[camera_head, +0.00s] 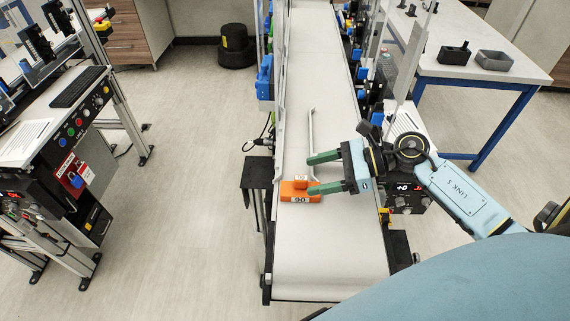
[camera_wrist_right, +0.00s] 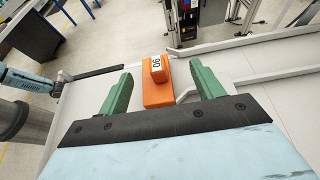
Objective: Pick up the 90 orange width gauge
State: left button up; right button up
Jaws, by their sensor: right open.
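The orange 90 width gauge (camera_head: 300,192) lies on the white conveyor belt, close to its left rail. The nearer finger overlaps the gauge's right end in the head view. In the right wrist view the gauge (camera_wrist_right: 157,83) shows between and beyond the fingertips of my right gripper (camera_wrist_right: 160,82). Whether a finger touches it I cannot tell. My left gripper is not in view.
A white table (camera_head: 470,75) with dark trays is at the back right.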

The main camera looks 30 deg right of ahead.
aim_at(293, 188)
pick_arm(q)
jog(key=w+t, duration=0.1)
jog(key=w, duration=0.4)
pick_arm(e)
jog(key=shift+w+a+f, duration=0.1)
jog(key=shift+a+f, duration=0.05)
jog(key=shift+a, duration=0.25)
jog(key=shift+w+a+f, duration=0.1)
jog(key=shift+a+f, duration=0.05)
jog(key=shift+a, duration=0.25)
jog(key=a, duration=0.1)
jog(key=a+f, duration=0.1)
jog(key=shift+w+a, duration=0.3)
jog(key=shift+a, duration=0.05)
jog(key=shift+w+a+f, duration=0.35)
jog(key=shift+w+a, duration=0.05)
jog(key=shift+a, duration=0.2)
jog(key=shift+c, duration=0.3)
jog(key=shift+w, duration=0.1)
jog(key=c, duration=0.5)
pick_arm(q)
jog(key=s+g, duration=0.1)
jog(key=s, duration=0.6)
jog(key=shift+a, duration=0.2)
pick_arm(e)
jog(key=c, duration=0.6)
